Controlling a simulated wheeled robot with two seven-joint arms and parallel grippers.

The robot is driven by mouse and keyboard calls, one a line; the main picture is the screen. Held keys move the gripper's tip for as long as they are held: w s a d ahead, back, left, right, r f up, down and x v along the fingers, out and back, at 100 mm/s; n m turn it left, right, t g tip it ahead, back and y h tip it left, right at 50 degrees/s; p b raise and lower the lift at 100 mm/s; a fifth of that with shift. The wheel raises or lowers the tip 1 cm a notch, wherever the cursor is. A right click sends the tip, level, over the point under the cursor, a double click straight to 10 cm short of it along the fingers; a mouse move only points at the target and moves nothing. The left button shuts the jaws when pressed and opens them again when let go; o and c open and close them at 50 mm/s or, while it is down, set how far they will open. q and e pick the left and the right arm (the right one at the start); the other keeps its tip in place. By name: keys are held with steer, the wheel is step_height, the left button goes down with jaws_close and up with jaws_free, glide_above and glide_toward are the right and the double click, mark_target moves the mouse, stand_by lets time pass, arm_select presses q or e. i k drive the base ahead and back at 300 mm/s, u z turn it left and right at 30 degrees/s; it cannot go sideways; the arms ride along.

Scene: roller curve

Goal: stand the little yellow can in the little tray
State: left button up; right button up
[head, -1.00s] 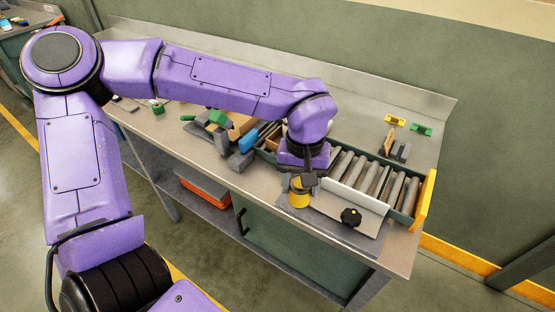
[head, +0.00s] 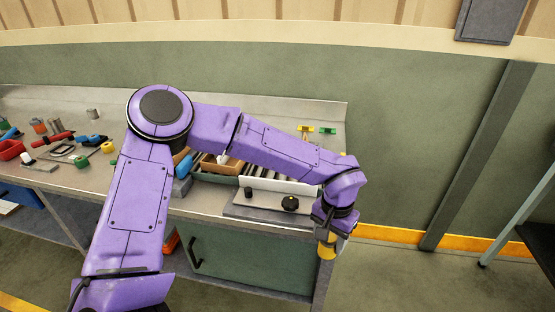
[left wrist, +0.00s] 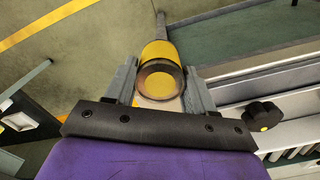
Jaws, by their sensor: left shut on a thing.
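The little yellow can (head: 327,250) is held in my left gripper (head: 326,237), at the front right corner of the bench in the head view. In the left wrist view the yellow can (left wrist: 158,52) sits between the two grey fingers of my left gripper (left wrist: 160,82), its round end facing the camera. Floor shows around it there. A brown tray-like box (head: 234,164) is partly hidden behind my left arm, by the rollers. I cannot tell whether it is the little tray. My right gripper is not in view.
The roller track (head: 268,172) has a white guard (head: 280,185) and a front plate with black knobs (head: 290,203). The knob (left wrist: 263,115) is close right of the gripper in the wrist view.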

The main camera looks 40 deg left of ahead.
mark_target(231, 169)
steer(key=z, duration=0.2)
steer(key=k, duration=0.65)
steer(key=u, duration=1.3)
steer(key=i, duration=0.1)
steer(key=z, duration=0.1)
